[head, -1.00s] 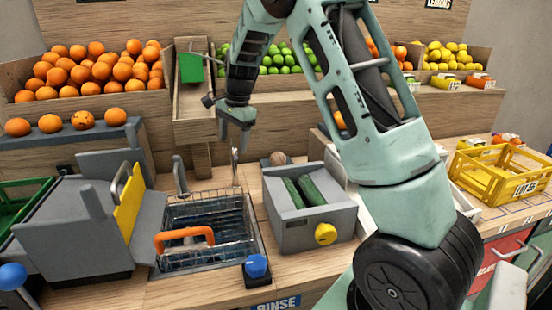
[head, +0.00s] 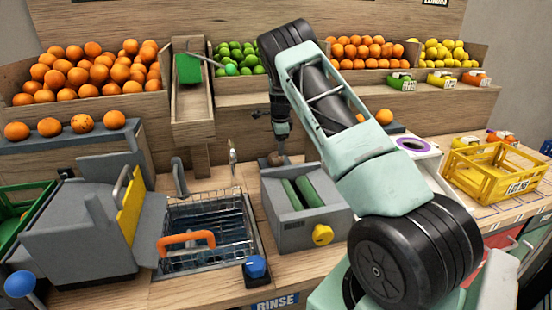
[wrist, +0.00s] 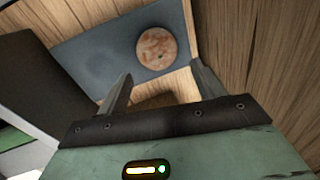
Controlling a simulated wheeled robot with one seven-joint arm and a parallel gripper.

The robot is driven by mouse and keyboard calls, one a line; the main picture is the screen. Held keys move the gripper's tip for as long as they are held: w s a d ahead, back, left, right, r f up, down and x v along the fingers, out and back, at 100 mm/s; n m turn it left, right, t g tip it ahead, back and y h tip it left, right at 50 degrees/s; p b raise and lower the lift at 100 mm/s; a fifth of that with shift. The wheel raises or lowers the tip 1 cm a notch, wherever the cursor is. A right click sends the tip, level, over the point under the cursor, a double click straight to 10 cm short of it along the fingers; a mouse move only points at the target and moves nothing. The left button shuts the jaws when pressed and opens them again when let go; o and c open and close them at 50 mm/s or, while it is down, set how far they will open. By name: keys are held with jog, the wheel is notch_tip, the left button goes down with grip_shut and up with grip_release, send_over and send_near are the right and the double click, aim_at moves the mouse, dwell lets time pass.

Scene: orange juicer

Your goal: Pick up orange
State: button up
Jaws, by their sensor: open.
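A mottled brown-orange ball (wrist: 164,48) rests on a grey-blue surface (wrist: 98,48) in the wrist view, just beyond my gripper's fingertips. In the head view a small brown ball (head: 275,158) sits behind the grey machine with green rollers (head: 303,192). My gripper (wrist: 160,80) is open and empty, its fingers pointing toward the ball without enclosing it. In the head view my gripper (head: 281,143) hangs just above the ball. Bright oranges fill the left bin (head: 85,72), and several lie on the left ledge (head: 82,123). More oranges (head: 360,48) are in a bin behind my arm.
A sink with a wire basket (head: 205,230) and a tap stands left of the roller machine. A grey machine with a yellow plate (head: 130,210) is further left. A yellow crate (head: 495,170) is at right. My arm hides part of the counter.

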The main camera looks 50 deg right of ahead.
aim_at(277, 156)
jog(key=shift+w+d+f+p, duration=0.15)
jog(key=shift+f+p, duration=0.2)
jog(key=shift+f, duration=0.7)
jog(key=shift+w+a+f+p, duration=0.15)
jog(key=shift+f+p, duration=0.25)
jog(key=shift+f, duration=0.7)
jog(key=shift+w+d+f+p, duration=0.1)
jog(key=shift+w+f+p, duration=0.2)
jog(key=shift+f, duration=0.75)
jog(key=c, duration=0.8)
